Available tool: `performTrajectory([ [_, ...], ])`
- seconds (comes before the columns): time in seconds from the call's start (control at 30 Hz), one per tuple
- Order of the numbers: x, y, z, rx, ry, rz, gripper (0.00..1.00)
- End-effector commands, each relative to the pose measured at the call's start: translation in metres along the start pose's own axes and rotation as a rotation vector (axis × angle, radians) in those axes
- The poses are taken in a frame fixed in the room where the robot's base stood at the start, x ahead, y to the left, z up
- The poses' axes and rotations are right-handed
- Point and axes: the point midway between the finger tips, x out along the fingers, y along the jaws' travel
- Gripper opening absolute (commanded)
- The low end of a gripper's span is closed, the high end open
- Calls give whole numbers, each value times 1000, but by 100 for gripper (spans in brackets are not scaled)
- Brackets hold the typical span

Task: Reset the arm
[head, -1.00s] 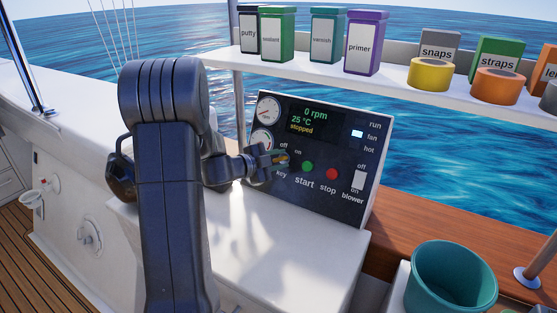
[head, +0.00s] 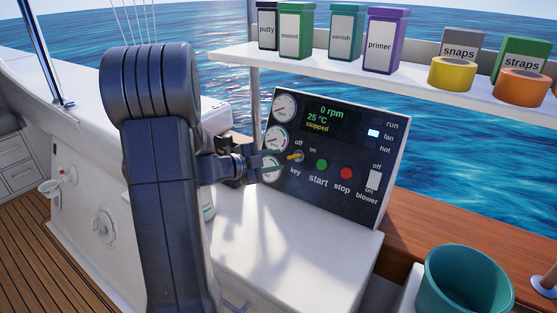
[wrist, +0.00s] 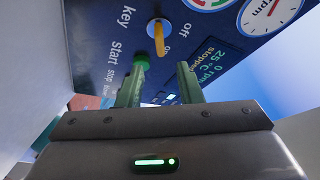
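My gripper (wrist: 162,68) is open and empty, with its two green fingers spread apart in the wrist view. In the head view, my gripper (head: 275,168) hangs just left of the yellow-orange key (head: 295,157) on the dark engine panel (head: 345,205). The key also shows in the wrist view (wrist: 158,34), beyond the gap between the fingertips, apart from them. My arm is bent, its upper part covering the left-middle of the head view. The display (head: 331,117) reads 0 rpm, 25 °C, stopped.
A green start button (head: 322,165), a red stop button (head: 347,173) and a white blower switch (head: 374,180) sit right of the key. A shelf (head: 300,57) with labelled containers runs above. A teal bucket (head: 465,281) stands lower right. The white counter before the panel is clear.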

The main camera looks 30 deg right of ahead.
Motion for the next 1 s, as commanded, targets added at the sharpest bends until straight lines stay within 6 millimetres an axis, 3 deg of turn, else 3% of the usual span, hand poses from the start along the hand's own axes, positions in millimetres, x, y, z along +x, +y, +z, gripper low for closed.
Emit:
performTrajectory([
  [0.37,10,0,0,0,1,1,33],
  [0.8,79,0,-1,-1,1,1,33],
  [1.0,76,0,0,-94,-1,-44,33],
])
